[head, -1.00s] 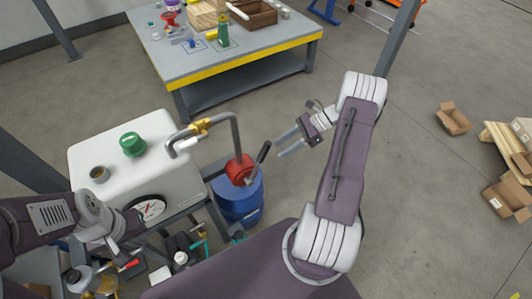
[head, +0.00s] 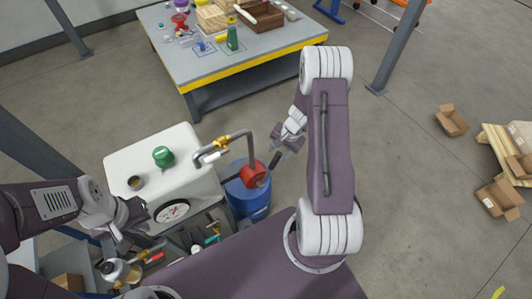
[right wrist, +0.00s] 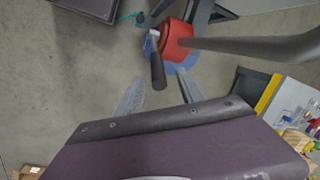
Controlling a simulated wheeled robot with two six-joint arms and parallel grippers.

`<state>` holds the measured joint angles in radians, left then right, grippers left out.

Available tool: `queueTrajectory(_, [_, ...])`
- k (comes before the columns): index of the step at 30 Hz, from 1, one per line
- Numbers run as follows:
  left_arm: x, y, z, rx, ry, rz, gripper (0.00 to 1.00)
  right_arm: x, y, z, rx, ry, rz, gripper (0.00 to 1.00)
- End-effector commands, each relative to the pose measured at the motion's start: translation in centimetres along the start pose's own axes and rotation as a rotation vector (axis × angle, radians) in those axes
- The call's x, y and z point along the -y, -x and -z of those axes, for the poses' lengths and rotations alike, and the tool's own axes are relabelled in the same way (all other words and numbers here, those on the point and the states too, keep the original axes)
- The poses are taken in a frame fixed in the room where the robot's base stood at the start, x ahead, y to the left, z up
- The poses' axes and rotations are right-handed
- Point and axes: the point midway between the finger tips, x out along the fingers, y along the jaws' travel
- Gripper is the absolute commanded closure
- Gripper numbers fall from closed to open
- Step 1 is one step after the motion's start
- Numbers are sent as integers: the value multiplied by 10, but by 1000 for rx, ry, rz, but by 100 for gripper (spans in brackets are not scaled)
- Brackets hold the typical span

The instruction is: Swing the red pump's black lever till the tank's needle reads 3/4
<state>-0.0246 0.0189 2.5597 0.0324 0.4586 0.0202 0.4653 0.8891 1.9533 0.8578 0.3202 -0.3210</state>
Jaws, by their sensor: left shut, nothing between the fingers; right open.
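The red pump (head: 252,175) sits above a blue drum, with its black lever (head: 273,162) slanting up to the right. The white tank (head: 150,163) stands left of it, with a round gauge (head: 173,210) on its front; its needle is too small to read. My right gripper (head: 284,150) is open beside the lever's upper end. In the right wrist view, the lever (right wrist: 158,70) points toward the gap between the open fingers (right wrist: 160,77), near the fingertips; contact is not visible. My left gripper (head: 120,243) is shut and empty, in front of the tank, left of the gauge.
A bent grey pipe with a brass fitting (head: 222,142) runs from the tank side over to the pump. The blue drum (head: 248,200) is below the pump. A workbench (head: 215,65) with assorted items stands behind. Cardboard boxes (head: 452,120) lie far right; floor between is clear.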

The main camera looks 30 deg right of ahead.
Motion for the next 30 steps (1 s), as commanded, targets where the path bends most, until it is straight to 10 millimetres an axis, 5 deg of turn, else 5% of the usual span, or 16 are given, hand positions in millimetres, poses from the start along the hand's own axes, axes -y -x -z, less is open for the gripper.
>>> queueTrajectory(1, [0,12,1,0,0,0,100,-2,7,2,-16,10,-12,54])
queueTrajectory(8, [0,9,1,1,0,0,100,-7,-2,7,-37,26,-24,54])
queueTrajectory(21, [0,0,0,1,0,0,100,-9,-79,9,-35,25,-25,54])
queueTrajectory(30, [0,0,0,0,0,0,100,-8,-89,10,-37,25,-23,54])
